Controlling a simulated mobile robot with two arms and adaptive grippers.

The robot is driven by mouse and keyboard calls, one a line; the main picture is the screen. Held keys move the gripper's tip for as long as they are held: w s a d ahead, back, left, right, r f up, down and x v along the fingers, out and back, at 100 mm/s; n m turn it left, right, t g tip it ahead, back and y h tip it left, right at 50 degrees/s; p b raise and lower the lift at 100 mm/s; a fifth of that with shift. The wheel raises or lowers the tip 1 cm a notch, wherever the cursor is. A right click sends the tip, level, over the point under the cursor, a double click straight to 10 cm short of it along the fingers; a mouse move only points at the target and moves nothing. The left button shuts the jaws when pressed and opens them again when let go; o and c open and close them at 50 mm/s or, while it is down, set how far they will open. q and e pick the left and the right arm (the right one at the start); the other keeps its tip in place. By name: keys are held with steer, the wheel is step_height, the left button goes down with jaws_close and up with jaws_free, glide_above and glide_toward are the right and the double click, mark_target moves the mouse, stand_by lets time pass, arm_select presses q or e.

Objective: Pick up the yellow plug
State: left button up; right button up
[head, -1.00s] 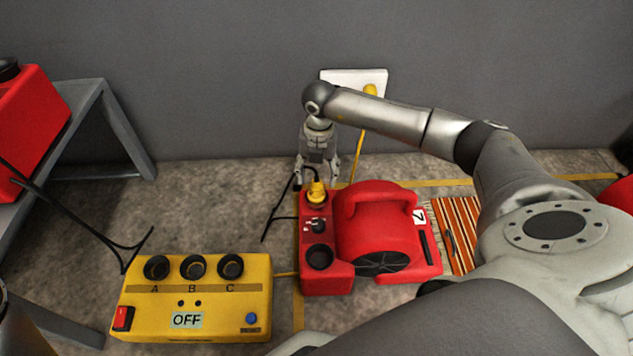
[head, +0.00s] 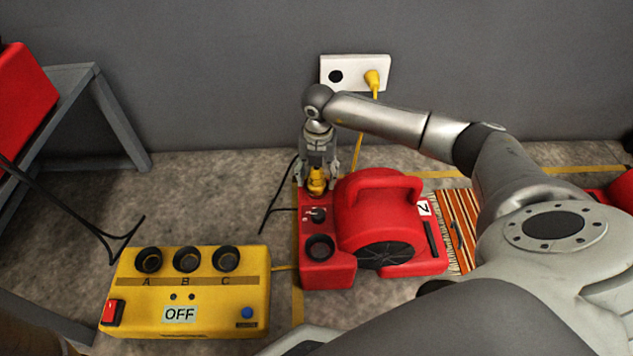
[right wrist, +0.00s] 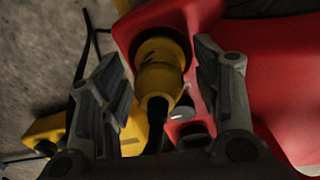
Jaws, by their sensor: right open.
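The yellow plug (head: 317,184) sits upright in a socket at the back left of the red blower (head: 375,222). It also shows in the right wrist view (right wrist: 160,76), with its black cable end toward the camera. My right gripper (head: 317,176) is open and points down over the plug. In the right wrist view its two fingers (right wrist: 163,70) stand on either side of the plug, with a gap visible on each side. The upper part of the plug is partly hidden by the gripper in the head view. My left gripper is not in view.
A second yellow plug (head: 372,79) is in the white wall outlet (head: 350,66). A yellow power box (head: 200,290) with sockets A, B and C reads OFF at the front left. A grey table (head: 88,88) carries a red thing (head: 25,88). A striped rug (head: 461,225) lies right of the blower.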

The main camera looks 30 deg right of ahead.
steer(key=c, duration=1.1)
steer(key=shift+c, duration=0.4)
steer(key=shift+r, duration=0.1)
